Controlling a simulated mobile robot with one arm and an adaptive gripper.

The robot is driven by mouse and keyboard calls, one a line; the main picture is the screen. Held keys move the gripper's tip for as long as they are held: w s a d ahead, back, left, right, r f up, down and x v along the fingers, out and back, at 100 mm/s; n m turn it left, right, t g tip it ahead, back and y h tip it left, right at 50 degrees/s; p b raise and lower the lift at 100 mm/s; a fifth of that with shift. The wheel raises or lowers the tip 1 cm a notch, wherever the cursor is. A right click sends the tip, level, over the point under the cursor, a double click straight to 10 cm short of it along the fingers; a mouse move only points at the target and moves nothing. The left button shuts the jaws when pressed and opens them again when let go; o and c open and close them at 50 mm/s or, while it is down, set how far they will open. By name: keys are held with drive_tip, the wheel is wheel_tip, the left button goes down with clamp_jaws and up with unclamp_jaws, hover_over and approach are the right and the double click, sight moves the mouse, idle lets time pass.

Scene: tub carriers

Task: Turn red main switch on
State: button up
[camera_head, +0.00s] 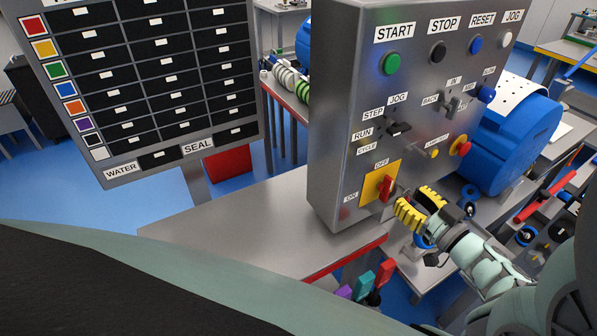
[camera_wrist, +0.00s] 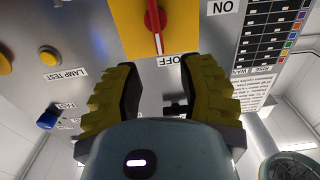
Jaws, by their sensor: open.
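The red main switch (camera_head: 386,189) sits on a yellow square plate (camera_head: 371,187) low on the front of the grey control box. Its plate carries an OFF label above and an ON label at lower left. In the wrist view the red handle (camera_wrist: 154,20) has its white line pointing to the OFF label (camera_wrist: 168,61). My gripper (camera_head: 420,206), with yellow ribbed fingers, is just right of the switch. In the wrist view my gripper (camera_wrist: 162,85) is open and empty, its fingertips near the plate's OFF edge, apart from the handle.
The grey control box (camera_head: 335,100) holds START, STOP, RESET and JOG buttons, plus several selectors. A yellow LAMP TEST button (camera_head: 432,153) and a red knob (camera_head: 463,147) sit near my gripper. The bench top (camera_head: 250,225) left of the box is clear. A label board (camera_head: 150,80) stands at left.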

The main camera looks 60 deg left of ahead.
sight(392, 183)
drive_tip(key=shift+w+a+p, duration=0.2)
drive_tip(key=shift+a+p, duration=0.25)
drive_tip(key=shift+a, duration=3.1)
drive_tip(key=shift+o, duration=0.2)
clamp_jaws()
drive_tip(key=shift+d, duration=0.1)
